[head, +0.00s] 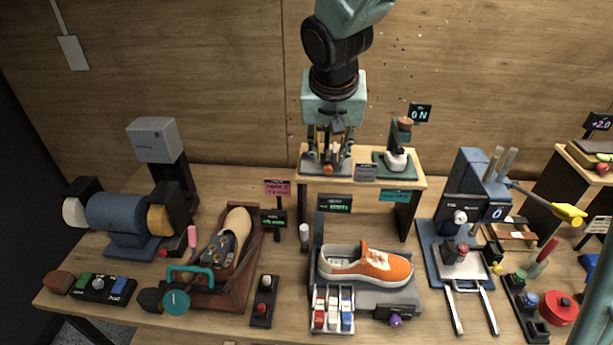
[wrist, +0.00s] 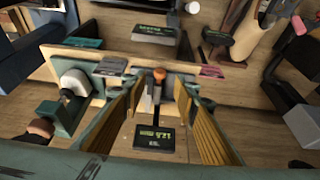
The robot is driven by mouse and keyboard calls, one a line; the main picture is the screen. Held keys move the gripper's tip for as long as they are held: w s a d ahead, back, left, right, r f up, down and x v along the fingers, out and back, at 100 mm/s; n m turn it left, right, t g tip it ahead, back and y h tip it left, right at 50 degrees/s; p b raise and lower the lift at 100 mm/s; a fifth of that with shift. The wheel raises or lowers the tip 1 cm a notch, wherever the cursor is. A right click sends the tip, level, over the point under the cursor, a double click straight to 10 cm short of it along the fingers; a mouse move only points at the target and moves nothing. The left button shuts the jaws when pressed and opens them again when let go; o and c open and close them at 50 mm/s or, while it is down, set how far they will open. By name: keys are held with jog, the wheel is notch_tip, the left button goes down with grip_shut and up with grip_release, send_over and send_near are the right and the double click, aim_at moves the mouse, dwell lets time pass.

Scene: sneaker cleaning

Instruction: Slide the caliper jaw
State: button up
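My gripper (head: 328,150) points straight down over the left part of the small raised wooden shelf. In the wrist view my gripper (wrist: 160,86) has its two fingers, with yellow-brown ribbed pads, spread apart. An orange knob (wrist: 159,74) shows between the fingertips, and a gap seems to lie on each side of it. The knob (head: 328,169) also shows just below the fingers in the head view. It belongs to a grey device, apparently the caliper (head: 308,168). A dark display (wrist: 155,138) with green digits stands between the fingers. The jaw itself is largely hidden by the fingers.
A small green stand (head: 393,165) with a white piece is close on the right of the shelf (head: 413,182). An orange sneaker (head: 368,264) sits on a grey stand below. A blue grinder (head: 115,215) is at left, a blue press (head: 470,190) at right.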

aim_at(328, 168)
jog(key=shift+b+x, duration=1)
jog(key=shift+x, duration=2.3)
grip_shut()
